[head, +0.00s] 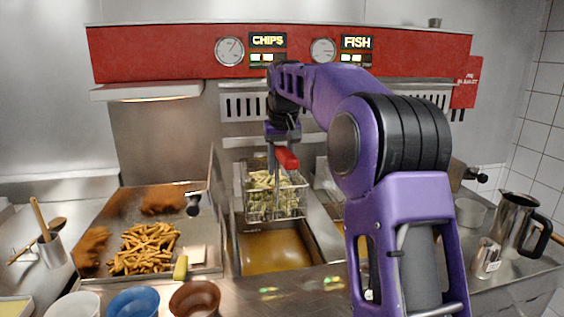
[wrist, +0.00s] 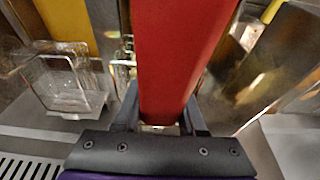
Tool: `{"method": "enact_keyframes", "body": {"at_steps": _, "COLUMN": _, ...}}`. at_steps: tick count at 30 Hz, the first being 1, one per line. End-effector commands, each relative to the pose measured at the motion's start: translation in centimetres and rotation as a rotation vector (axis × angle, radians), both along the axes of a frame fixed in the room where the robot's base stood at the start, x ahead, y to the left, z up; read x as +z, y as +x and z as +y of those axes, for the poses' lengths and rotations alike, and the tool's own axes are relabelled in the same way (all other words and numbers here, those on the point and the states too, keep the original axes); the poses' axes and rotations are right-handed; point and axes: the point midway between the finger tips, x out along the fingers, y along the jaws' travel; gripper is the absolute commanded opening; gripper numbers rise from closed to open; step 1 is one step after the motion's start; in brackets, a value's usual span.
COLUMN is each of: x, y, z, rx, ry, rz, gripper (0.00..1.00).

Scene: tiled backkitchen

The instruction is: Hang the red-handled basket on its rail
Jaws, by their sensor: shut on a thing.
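My gripper (head: 284,137) is shut on the red handle (head: 287,158) of a wire basket (head: 275,196). The basket holds pale chips and hangs roughly upright over the left vat of brown oil (head: 277,252), with its bottom apparently above the oil. In the wrist view the red handle (wrist: 182,45) runs up between the fingers of my gripper (wrist: 158,120) and hides most of the basket. A slotted steel back panel (head: 243,106) is behind the basket. I cannot make out clearly which part is the rail, or any contact with it.
My arm hides much of the right vat. A tray (head: 205,262) with fried chips is left; bowls (head: 134,302) stand in front; a steel jug (head: 514,225) is right.

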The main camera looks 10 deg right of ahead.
Motion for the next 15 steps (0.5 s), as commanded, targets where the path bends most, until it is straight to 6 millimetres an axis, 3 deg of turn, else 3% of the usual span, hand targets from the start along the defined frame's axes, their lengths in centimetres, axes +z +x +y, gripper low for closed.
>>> {"method": "enact_keyframes", "body": {"at_steps": 9, "x": 0.7, "y": 3.1, "z": 0.1, "rx": 0.000, "ry": 0.001, "rz": -0.003, "gripper": 0.00}}
{"method": "enact_keyframes", "body": {"at_steps": 15, "x": 0.1, "y": 5.0, "z": 0.1, "rx": 0.001, "ry": 0.001, "rz": -0.005, "gripper": 0.00}}
